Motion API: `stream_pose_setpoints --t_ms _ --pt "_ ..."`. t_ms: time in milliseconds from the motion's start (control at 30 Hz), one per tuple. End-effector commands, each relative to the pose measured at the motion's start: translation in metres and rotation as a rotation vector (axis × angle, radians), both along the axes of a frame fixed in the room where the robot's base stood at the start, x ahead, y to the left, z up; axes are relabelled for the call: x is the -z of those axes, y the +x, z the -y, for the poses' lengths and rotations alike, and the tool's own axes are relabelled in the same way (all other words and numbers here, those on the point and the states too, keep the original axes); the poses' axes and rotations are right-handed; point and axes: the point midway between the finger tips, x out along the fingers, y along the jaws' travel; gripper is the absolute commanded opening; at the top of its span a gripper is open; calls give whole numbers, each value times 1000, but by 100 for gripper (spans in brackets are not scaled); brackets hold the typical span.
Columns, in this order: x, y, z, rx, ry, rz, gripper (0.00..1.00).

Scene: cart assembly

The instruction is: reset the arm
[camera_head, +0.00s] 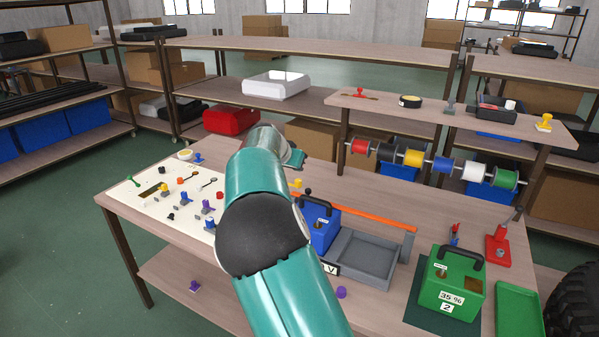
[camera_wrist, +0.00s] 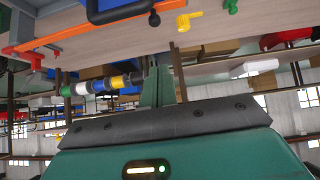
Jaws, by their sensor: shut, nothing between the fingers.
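My teal arm rises from the bottom of the head view and reaches over the wooden workbench (camera_head: 395,200). In the wrist view my gripper (camera_wrist: 158,75) has its two dark green fingers together, with nothing held between them.
A pale board (camera_head: 150,205) with small coloured parts lies left of my arm. Right of it are a blue box (camera_head: 322,232), a grey tray (camera_head: 362,258), a green box (camera_head: 450,290) and a red stand (camera_head: 497,245). Coloured spools (camera_head: 412,158) hang under a raised shelf (camera_head: 440,108) behind.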

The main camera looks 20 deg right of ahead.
Motion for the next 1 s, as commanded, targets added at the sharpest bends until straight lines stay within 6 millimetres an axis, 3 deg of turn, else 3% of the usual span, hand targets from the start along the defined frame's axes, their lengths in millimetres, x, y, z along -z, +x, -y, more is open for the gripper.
stream_pose_setpoints --t_ms 267,367,467,667,1000 --pt "-8 -7 -3 2 5 0 0" --pt "-12 -18 0 -1 33 -11 0" --pt "-18 -42 5 -16 86 -35 0" --pt "-31 -109 1 -100 210 -94 0" --pt "-51 -229 -41 -338 328 -161 0"
